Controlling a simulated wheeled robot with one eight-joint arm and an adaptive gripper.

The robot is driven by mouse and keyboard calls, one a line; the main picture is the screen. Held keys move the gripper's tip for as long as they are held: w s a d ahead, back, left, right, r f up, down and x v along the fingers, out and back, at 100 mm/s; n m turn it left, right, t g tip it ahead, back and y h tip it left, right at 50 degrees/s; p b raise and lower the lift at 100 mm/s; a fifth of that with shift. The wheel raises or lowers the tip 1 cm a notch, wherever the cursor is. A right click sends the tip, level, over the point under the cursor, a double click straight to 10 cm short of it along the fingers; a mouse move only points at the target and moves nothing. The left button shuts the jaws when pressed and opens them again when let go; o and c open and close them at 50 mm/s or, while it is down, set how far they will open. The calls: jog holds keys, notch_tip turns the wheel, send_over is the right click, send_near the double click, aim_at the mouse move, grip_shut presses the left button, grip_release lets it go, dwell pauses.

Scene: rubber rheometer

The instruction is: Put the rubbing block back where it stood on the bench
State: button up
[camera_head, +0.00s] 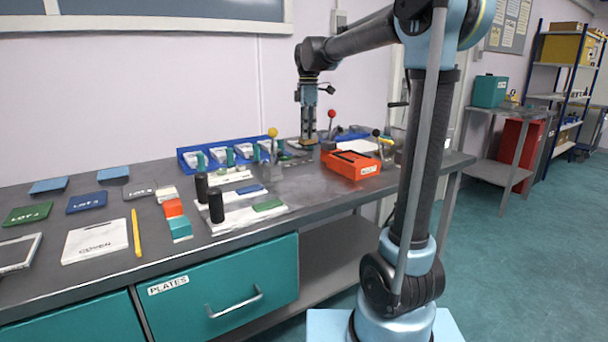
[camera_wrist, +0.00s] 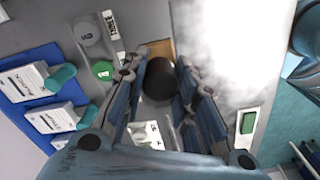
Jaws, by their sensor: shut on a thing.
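My gripper (camera_head: 308,132) is over the far part of the bench, in front of the wall. In the wrist view my gripper (camera_wrist: 157,72) has its two fingers on either side of a dark, round-ended grip, shut on it. A tan piece (camera_wrist: 160,47) shows just beyond this dark grip (camera_wrist: 158,82); together they look like the rubbing block. In the head view a small tan edge of the rubbing block (camera_head: 307,143) shows under the fingers. Its underside is hidden, and I cannot tell whether it touches the bench.
The blue rack (camera_head: 183,160) with white boxes stands left of my gripper. An orange device (camera_head: 352,165) and levers with red (camera_head: 332,113) and yellow (camera_head: 272,132) knobs stand close by. Black cylinders (camera_head: 216,206) stand on a white plate. Bare grey bench (camera_head: 300,180) lies in front.

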jog(key=shift+a, duration=0.75)
jog(key=shift+a+f, duration=0.2)
jog(key=shift+f, duration=0.2)
jog(key=shift+s+f, duration=0.1)
jog(key=shift+f, duration=4.5)
jog(key=o, duration=1)
notch_tip(320, 180, up, 12)
jog(key=shift+r, duration=0.1)
